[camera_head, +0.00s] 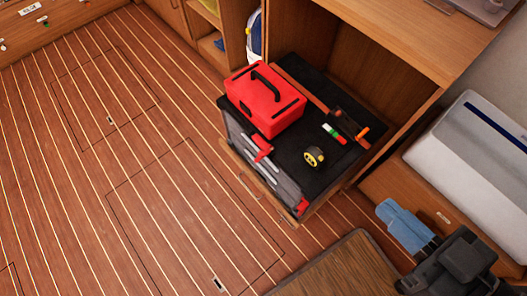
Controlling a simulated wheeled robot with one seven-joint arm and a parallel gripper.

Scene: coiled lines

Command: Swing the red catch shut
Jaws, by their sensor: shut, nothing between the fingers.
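Two red catches show on the grey front of a low dark case (265,170). One red catch (262,147) is near the left, below the red toolbox, and appears to stick out at an angle. The other red catch (303,207) is at the right front corner and looks closer to the face. I cannot tell exactly how far either is swung. My gripper (386,207), with blue fingers, is at the lower right, its fingers pointing up and left. It is shut and empty, clear of the case and both catches.
A red toolbox (266,98) with a black handle stands on the case's black top. A yellow tape measure (314,156), a marker (333,134) and a long tool (350,125) lie beside it. Wooden cabinet walls surround the back. The striped floor (130,170) at left is clear.

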